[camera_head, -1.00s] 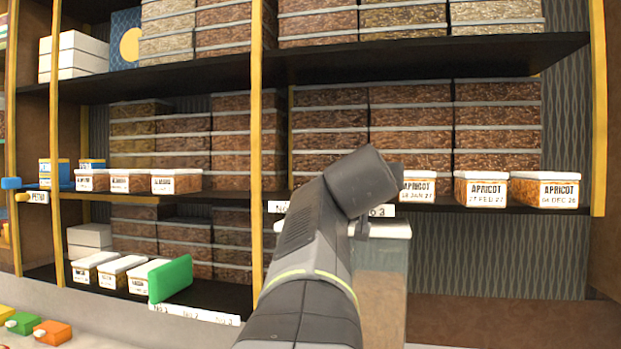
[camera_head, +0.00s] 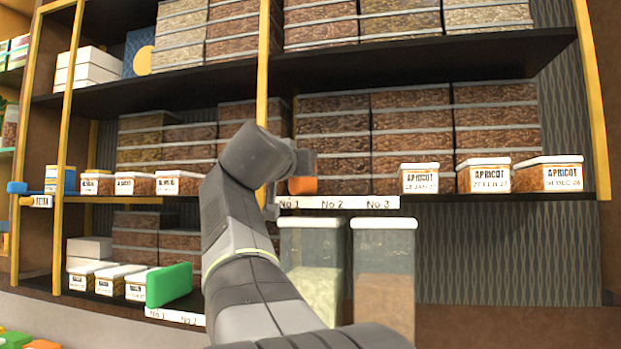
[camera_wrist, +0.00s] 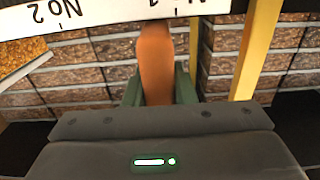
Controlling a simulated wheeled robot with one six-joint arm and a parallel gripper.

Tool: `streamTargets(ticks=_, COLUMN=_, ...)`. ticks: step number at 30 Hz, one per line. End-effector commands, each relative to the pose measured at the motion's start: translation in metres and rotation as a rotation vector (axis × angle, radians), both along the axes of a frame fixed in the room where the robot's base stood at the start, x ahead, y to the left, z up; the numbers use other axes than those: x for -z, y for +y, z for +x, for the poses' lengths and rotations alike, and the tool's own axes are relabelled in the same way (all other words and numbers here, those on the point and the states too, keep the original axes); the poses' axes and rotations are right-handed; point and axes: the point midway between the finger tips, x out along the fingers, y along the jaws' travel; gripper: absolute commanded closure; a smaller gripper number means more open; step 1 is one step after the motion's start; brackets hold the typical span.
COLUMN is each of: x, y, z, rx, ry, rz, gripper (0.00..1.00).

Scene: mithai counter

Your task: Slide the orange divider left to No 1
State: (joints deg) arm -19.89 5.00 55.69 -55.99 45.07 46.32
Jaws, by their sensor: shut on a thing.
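The orange divider (camera_head: 303,186) stands on the middle shelf just above the white label strip (camera_head: 338,203), which reads No 1, No 2 and No 3. It is at the No 1 end, by the digit of No 1, left of No 2. In the wrist view the divider (camera_wrist: 155,60) is upright between the two green fingers of my gripper (camera_wrist: 159,88), which is shut on it. The strip (camera_wrist: 100,22) appears upside down there, and the divider overlaps the No 1 mark. In the head view my arm hides the fingers.
A yellow post (camera_head: 263,70) rises left of the strip. Apricot boxes (camera_head: 484,175) stand to the right on the same shelf, and stacked sweet boxes fill the back. Two clear bins (camera_head: 384,270) stand below the strip. A green divider (camera_head: 169,285) is on the lower left shelf.

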Motion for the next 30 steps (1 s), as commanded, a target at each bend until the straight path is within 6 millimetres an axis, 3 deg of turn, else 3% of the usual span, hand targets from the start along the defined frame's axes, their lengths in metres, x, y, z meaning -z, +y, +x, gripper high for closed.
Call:
streamTargets(ticks=6, x=0.0, y=0.018, z=0.005, rx=-0.002, ry=0.0, rz=0.0, gripper=1.0)
streamTargets(ticks=19, x=-0.001, y=0.021, z=0.006, rx=-0.002, ry=-0.001, rz=0.0, gripper=1.0)
streamTargets(ticks=20, x=-0.001, y=0.021, z=0.007, rx=-0.002, ry=-0.001, rz=0.0, gripper=0.73)
streamTargets(ticks=23, x=0.0, y=0.021, z=0.006, rx=-0.002, ry=0.0, rz=0.0, gripper=0.55)
streamTargets(ticks=30, x=0.0, y=0.021, z=0.006, rx=-0.001, ry=0.0, rz=0.0, gripper=0.55)
